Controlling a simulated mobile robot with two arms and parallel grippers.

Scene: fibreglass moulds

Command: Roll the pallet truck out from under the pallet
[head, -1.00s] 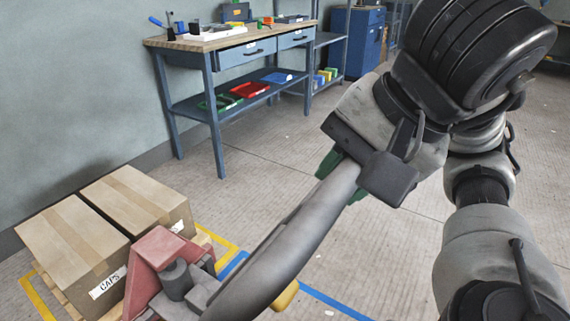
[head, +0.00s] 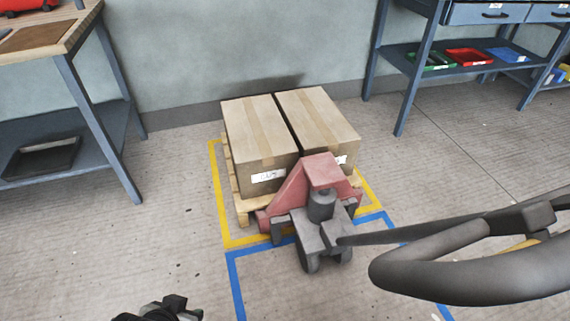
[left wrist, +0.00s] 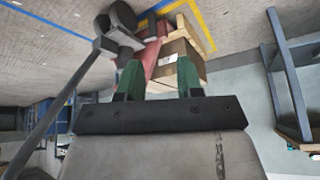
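The pallet truck (head: 322,178) has a red body, a dark pump and a grey wheel base. It stands against the near side of the wooden pallet (head: 243,204); its forks are hidden. Two cardboard boxes (head: 262,137) sit on the pallet. The truck's grey handle (head: 430,271) reaches out to the right edge of the head view. In the left wrist view my left gripper (left wrist: 158,78) has its two green fingers apart with nothing between them. The truck (left wrist: 152,52) and a box (left wrist: 178,62) show beyond them. My right gripper is out of view.
Yellow tape (head: 222,215) outlines the pallet's place, and blue tape (head: 237,285) marks a bay in front. A workbench (head: 72,75) stands at the left, another (head: 440,62) at the back right. The floor in front of the truck looks clear.

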